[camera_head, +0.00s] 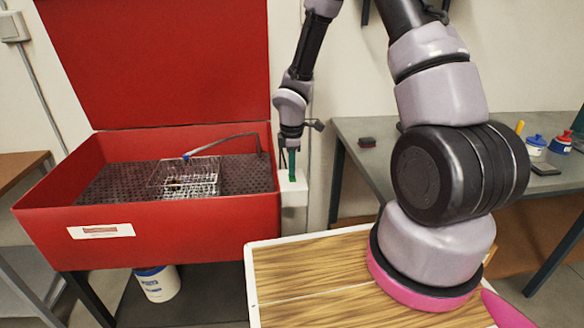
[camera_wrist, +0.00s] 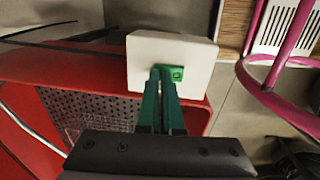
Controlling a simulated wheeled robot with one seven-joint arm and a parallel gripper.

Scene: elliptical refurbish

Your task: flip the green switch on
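The green switch (camera_wrist: 177,74) is a small green piece on the face of a white box (camera_wrist: 190,50) in the wrist view. The white box also shows in the head view (camera_head: 293,191), beside the right wall of the red basin. My gripper (camera_wrist: 161,70) has green fingers, which lie close together with their tips at the left edge of the switch. The tips cover part of it, and I cannot tell whether they touch it. In the head view my gripper (camera_head: 292,172) points down just above the box, and the switch is hidden there. Nothing shows held between the fingers.
The red basin (camera_head: 170,238) with a raised lid (camera_head: 160,60) stands left of the box and holds a wire basket (camera_head: 190,178). A grey workbench (camera_head: 365,170) is at the right. My wooden-topped base (camera_head: 300,265) is in front.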

